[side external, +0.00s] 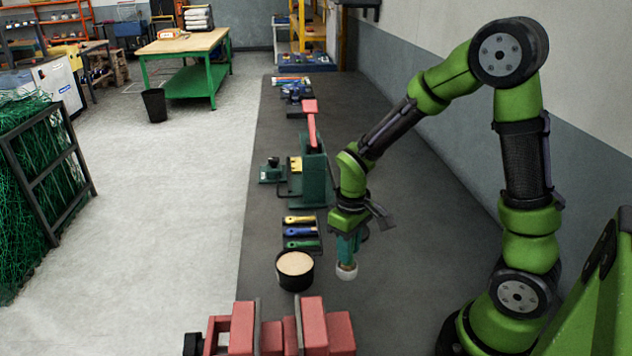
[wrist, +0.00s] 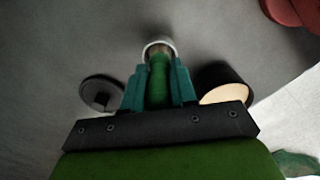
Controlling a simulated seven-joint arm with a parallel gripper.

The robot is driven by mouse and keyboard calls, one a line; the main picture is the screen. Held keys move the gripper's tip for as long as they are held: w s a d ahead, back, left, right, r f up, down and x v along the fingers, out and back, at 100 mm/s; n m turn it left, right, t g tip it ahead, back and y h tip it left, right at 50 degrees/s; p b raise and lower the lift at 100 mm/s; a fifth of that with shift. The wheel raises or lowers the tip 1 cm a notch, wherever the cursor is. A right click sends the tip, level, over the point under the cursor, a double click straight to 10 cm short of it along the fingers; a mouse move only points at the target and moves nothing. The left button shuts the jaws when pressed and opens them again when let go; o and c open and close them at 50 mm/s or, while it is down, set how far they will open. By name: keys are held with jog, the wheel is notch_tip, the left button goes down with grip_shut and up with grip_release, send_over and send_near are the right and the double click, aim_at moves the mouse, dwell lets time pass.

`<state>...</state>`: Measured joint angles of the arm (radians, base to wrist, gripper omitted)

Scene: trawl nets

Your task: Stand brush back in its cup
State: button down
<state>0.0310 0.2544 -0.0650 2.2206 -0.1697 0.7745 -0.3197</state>
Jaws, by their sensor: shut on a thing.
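My gripper (side external: 349,246) is shut on the brush, whose pale round end (side external: 347,272) points down below the fingers. In the wrist view, the brush's green handle (wrist: 159,82) sits between the teal fingers of my gripper (wrist: 159,88), with a whitish ring at its far end. A round black cup with a tan, filled-looking top (side external: 295,268) stands on the bench just left of the brush; it also shows at the right in the wrist view (wrist: 228,85). The brush is outside the cup and apart from it. I cannot tell whether its end touches the bench.
Brushes with yellow, blue and green handles (side external: 301,232) lie behind the cup. A green machine with a red lever (side external: 313,170) stands farther back. A dark disc (wrist: 102,92) shows left in the wrist view. Bench (side external: 400,300) to the right is clear.

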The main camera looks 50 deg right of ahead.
jog(key=shift+f, duration=0.1)
jog(key=c, duration=0.9)
grip_release()
notch_tip(320, 180, up, 12)
jog(key=shift+s+a+r, duration=0.1)
jog(key=shift+r, duration=0.25)
jog(key=s+a+r+m+t+y, duration=0.2)
jog(key=s+a+r+m+t, duration=0.2)
jog(key=s+a+r+t, duration=0.2)
jog(key=shift+s+r+t, duration=0.35)
jog(key=shift+s+t, duration=0.25)
jog(key=shift+s, duration=0.35)
